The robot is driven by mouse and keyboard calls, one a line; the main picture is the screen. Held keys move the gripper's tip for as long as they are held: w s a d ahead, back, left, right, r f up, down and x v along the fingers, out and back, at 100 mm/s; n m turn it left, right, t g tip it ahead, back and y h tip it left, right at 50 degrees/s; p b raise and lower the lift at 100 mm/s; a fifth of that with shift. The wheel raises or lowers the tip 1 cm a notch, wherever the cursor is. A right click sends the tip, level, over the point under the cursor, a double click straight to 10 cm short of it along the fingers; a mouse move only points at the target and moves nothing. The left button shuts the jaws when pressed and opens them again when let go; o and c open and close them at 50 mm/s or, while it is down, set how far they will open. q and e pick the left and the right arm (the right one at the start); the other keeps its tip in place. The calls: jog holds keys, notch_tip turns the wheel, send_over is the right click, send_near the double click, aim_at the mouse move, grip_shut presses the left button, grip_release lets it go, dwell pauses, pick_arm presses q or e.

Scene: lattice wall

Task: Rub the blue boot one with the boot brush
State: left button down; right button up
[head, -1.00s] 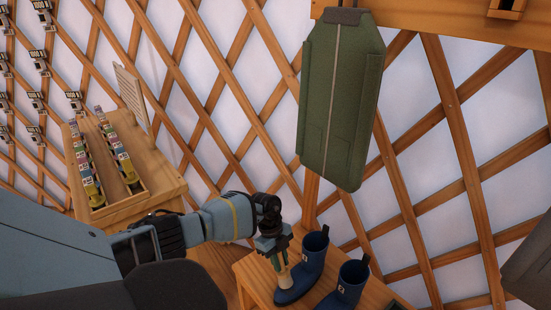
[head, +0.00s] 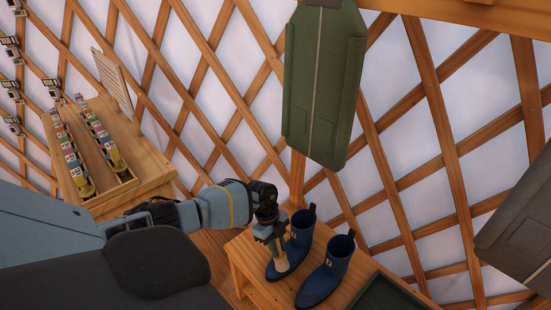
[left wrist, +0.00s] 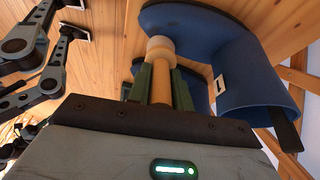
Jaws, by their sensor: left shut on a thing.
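My left gripper (head: 270,230) is shut on the boot brush (head: 281,262), whose pale wooden end points down. The brush also shows between the fingers in the left wrist view (left wrist: 160,75). Two blue boots stand upright on a wooden bench: the left boot (head: 302,236) and the right boot (head: 335,266). The brush is at the toe side of the left boot; I cannot tell whether it touches. A blue boot (left wrist: 250,75) is large at the right of the left wrist view. My right gripper is not in view.
The wooden bench (head: 249,260) also holds a dark tray (head: 385,296) at right. A green garment bag (head: 325,90) hangs above the boots on the lattice wall. A wooden cabinet (head: 150,172) with rows of small coloured items stands left. A dark hanging bag (head: 515,225) is at right.

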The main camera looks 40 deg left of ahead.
pick_arm(q)
jog(key=shift+s+d+f, duration=0.15)
jog(key=shift+d+f, duration=0.1)
jog(key=shift+d, duration=0.45)
jog(key=shift+a, duration=0.15)
jog(key=shift+a+r, duration=0.1)
jog(key=shift+a, duration=1.65)
jog(key=shift+a, duration=0.1)
jog(key=a+b, duration=0.1)
jog(key=a, duration=0.2)
jog(key=shift+r, duration=0.15)
